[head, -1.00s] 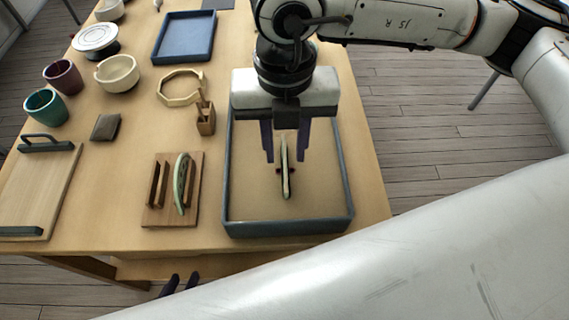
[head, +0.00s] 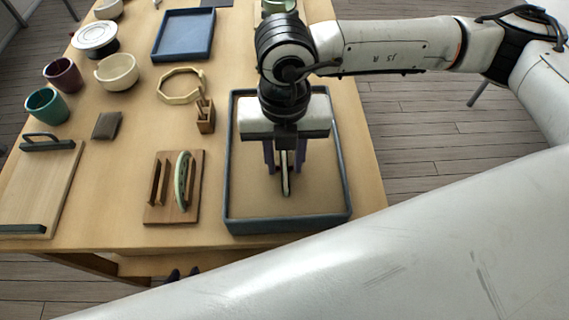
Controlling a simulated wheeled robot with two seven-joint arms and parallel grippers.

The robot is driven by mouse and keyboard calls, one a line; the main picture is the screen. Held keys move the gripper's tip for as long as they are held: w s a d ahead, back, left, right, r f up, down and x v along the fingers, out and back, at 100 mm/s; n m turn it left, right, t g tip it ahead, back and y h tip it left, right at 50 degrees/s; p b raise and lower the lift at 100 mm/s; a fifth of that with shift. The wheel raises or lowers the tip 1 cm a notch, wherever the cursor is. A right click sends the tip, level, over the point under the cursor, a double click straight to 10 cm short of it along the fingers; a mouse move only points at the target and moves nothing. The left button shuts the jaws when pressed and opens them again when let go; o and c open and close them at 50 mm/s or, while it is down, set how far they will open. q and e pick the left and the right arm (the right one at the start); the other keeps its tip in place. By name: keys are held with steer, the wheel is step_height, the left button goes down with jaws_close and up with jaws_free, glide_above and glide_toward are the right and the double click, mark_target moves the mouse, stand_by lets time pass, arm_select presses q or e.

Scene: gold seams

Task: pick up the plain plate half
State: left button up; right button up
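A pale plate half (head: 286,186) stands on edge in the grey-blue-rimmed tray (head: 231,190), seen nearly edge-on. My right gripper (head: 286,162) points down over it, its dark fingers apart, one on each side. I see small gaps between the fingers and the plate half; its upper part is hidden by the gripper. Another green plate half (head: 182,183) stands in the wooden rack (head: 158,212) left of the tray. Only the dark fingertips of my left gripper (head: 183,273) show below the table's front edge; they are apart and empty.
A cutting board (head: 40,190) with dark handles lies at the left. A small wooden holder (head: 206,118), a cream octagonal ring (head: 180,86), a dark pad (head: 107,126), cups, bowls and a blue tray (head: 183,36) stand behind. The tray floor around the plate half is clear.

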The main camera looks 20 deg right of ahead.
jaws_close()
